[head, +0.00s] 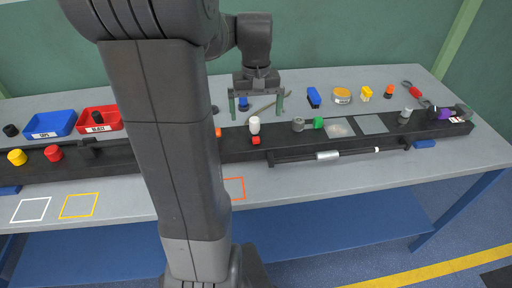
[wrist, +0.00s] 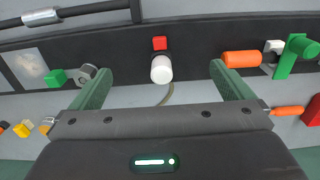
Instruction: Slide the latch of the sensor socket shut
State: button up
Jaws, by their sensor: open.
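My gripper (head: 257,103) is open and empty, with its two green fingers pointing down behind the dark rail. In the wrist view a white cylinder (wrist: 161,70) with a small red block (wrist: 160,43) beside it lies between the fingers in the picture. Beside one finger are an orange cylinder (wrist: 240,58), a pale block (wrist: 272,47) and a green lever-like piece (wrist: 292,55). Beside the other are a grey round fitting (wrist: 93,73) and a green block (wrist: 57,78). No label shows which is the sensor socket or its latch. My arm hides part of the rail in the head view.
The dark rail (head: 240,143) runs along the grey table (head: 440,157). Blue (head: 67,117) and red (head: 83,117) bins stand at left. A rod with a silver sleeve (head: 328,155) lies along the rail's front.

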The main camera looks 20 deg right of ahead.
jog(key=shift+f+b, duration=0.4)
jog(key=shift+f, duration=0.5)
jog(key=shift+r, duration=0.2)
notch_tip(320, 180, up, 10)
jog(key=p, duration=0.9)
jog(key=shift+f, duration=0.25)
notch_tip(320, 180, down, 10)
jog(key=b, duration=0.9)
jog(key=shift+f, duration=0.15)
notch_tip(320, 180, up, 2)
jog(key=shift+r+p, duration=0.2)
jog(key=shift+p, duration=0.7)
